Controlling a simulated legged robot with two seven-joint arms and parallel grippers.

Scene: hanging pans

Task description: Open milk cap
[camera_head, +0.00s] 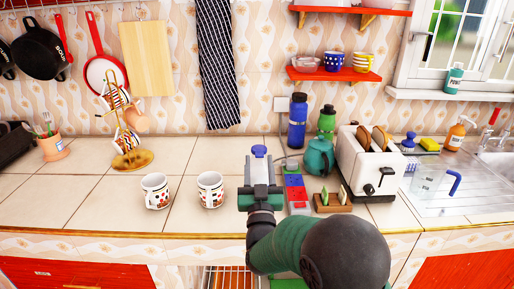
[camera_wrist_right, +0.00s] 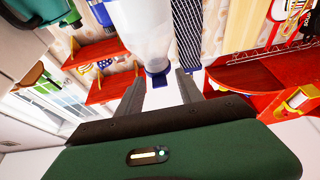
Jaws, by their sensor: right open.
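The milk bottle's blue cap (camera_head: 259,152) shows just beyond my right gripper (camera_head: 260,172) in the head view, and the gripper hides most of the bottle. In the right wrist view, which is upside down, the pale, translucent bottle (camera_wrist_right: 142,32) has its blue cap (camera_wrist_right: 157,82) toward my right gripper (camera_wrist_right: 160,78). The two fingers are open and appear on either side of the cap, with gaps between. I cannot tell how far they are from it in depth. My left gripper is not in view.
Two patterned mugs (camera_head: 155,191) stand left of the gripper. A blue bottle (camera_head: 297,121), a teal kettle (camera_head: 319,157), a white toaster (camera_head: 368,160) and a small wooden holder (camera_head: 332,200) stand close on the right. The counter (camera_head: 100,205) is clear at the front left.

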